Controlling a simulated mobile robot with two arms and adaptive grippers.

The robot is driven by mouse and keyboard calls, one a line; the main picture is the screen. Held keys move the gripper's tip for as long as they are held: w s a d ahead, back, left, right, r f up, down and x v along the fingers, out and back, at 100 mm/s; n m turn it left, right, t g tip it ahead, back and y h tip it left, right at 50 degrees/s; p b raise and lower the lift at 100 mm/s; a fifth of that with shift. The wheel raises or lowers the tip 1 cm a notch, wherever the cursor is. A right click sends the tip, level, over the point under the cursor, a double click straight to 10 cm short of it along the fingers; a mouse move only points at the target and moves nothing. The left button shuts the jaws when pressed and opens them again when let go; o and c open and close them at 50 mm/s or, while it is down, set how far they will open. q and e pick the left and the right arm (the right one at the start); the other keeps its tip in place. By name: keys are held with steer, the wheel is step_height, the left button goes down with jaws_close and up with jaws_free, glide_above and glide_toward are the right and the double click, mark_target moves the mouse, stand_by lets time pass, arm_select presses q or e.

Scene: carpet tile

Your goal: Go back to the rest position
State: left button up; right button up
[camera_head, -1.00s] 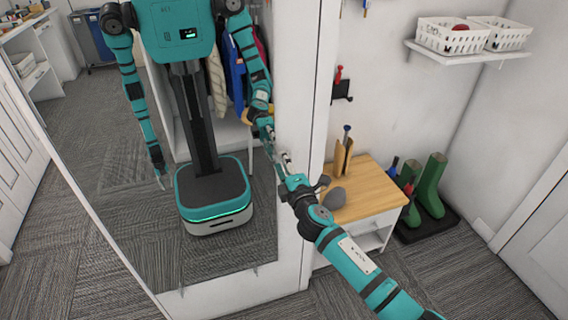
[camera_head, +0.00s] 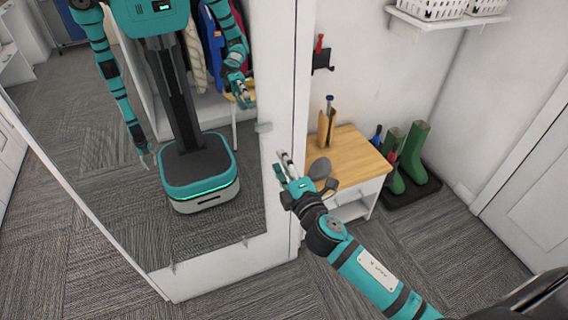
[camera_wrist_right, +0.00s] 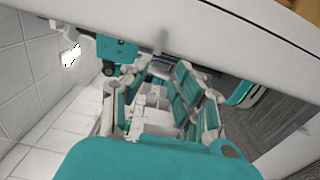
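My right gripper (camera_head: 282,166) is in front of the right edge of the mirrored wardrobe door (camera_head: 215,265), below its small grey handle (camera_head: 264,127). Its fingers look apart, with nothing seen between them. It appears clear of the handle. My right arm comes in from the lower right. The right wrist view shows the teal gripper housing at the bottom and a pale panel edge across the top. My left gripper is not directly in view; the mirror shows my reflection, with one arm hanging down and the other bent.
A wooden-topped cabinet (camera_head: 358,160) stands just behind my right gripper, with a grey rounded object (camera_head: 320,168) on it. Green boots (camera_head: 413,155) stand on a dark tray (camera_head: 412,192). White baskets (camera_head: 433,8) sit on a wall shelf. Carpet is open at the lower right.

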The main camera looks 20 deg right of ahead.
steer(key=shift+s, duration=0.1)
stand_by(0.4)
steer(key=s+d+f+m+g, duration=0.1)
steer(key=s+f+m+g, duration=0.25)
steer(key=f, duration=0.85)
steer(key=s+d+f+m+g+h, duration=0.15)
steer(key=s+f, duration=0.35)
steer(key=f, duration=0.7)
steer(key=s+d+f+m+g+y, duration=0.1)
steer(key=s+d+f+m+g, duration=0.25)
steer(key=f, duration=0.85)
steer(key=s+f+m+g, duration=0.2)
steer(key=s+f, duration=0.4)
steer(key=s, duration=0.6)
steer(key=s+a+f+m+g, duration=0.1)
steer(key=s+f+m+g, duration=0.2)
steer(key=s+f, duration=0.4)
steer(key=s+a+f+m+g, duration=0.1)
steer(key=s+f, duration=0.5)
steer(key=s, duration=1.1)
steer(key=shift+s+a+f+m+g, duration=0.15)
steer(key=shift+m+g, duration=0.7)
steer(key=shift+g, duration=0.4)
